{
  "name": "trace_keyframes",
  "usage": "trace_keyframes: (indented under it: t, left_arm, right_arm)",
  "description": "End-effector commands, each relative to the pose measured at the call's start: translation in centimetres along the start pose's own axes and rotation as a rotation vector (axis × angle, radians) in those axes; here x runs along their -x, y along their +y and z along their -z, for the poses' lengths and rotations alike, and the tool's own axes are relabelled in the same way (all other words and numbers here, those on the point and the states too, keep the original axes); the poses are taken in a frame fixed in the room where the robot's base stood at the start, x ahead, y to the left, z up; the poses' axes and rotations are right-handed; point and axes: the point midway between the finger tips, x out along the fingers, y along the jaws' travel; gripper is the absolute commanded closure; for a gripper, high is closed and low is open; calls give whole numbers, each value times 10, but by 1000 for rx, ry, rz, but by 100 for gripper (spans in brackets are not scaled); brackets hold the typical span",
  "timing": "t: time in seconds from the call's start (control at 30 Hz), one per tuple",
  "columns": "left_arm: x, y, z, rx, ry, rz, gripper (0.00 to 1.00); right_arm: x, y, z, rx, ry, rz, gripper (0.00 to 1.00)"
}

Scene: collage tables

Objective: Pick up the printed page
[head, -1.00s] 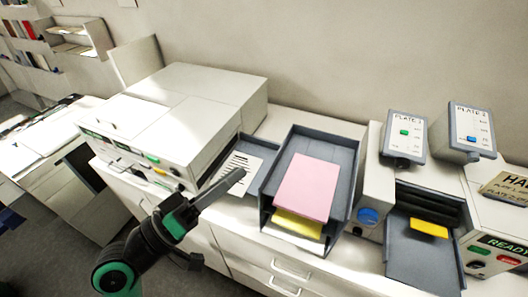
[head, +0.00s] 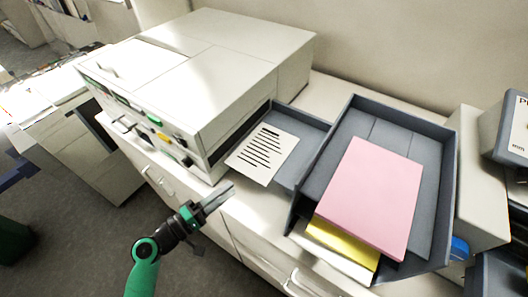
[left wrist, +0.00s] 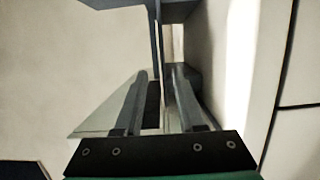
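The printed page (head: 262,152), white with dark lines of text, lies on the grey output tray (head: 307,128) at the right side of the white printer (head: 215,75) in the head view. My left gripper (head: 218,197) is in front of the printer's lower right corner, to the lower left of the page and apart from it. In the left wrist view its two fingers (left wrist: 160,75) stand apart with nothing visible held. A pale flat shape beside the left finger there cannot be identified for sure. My right gripper is in no view.
A deeper grey tray (head: 440,190) right of the page holds a pink sheet stack (head: 370,195) and yellow sheets (head: 342,243). Its raised wall stands close to the page. A white cabinet with drawers (head: 265,255) is below. Floor shows at lower left.

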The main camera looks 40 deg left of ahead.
Motion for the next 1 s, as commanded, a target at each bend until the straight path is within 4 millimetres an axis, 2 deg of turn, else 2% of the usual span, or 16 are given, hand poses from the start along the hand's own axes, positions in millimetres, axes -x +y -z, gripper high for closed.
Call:
trace_keyframes:
  t: [0.1,0.37,0.6,0.87,1.0]
  left_arm:
    - [-18,2,0,0,-3,-1,61]
    - [-31,2,0,-1,-2,-1,61]
    - [-70,2,-1,-2,-2,-1,61]
    - [-74,1,-1,-1,0,0,61]
    - [-74,1,0,-1,0,0,85]
  right_arm:
    - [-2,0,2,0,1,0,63]
    - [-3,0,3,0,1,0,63]
    - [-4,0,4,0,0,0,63]
    - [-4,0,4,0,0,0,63]
    - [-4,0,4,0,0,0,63]
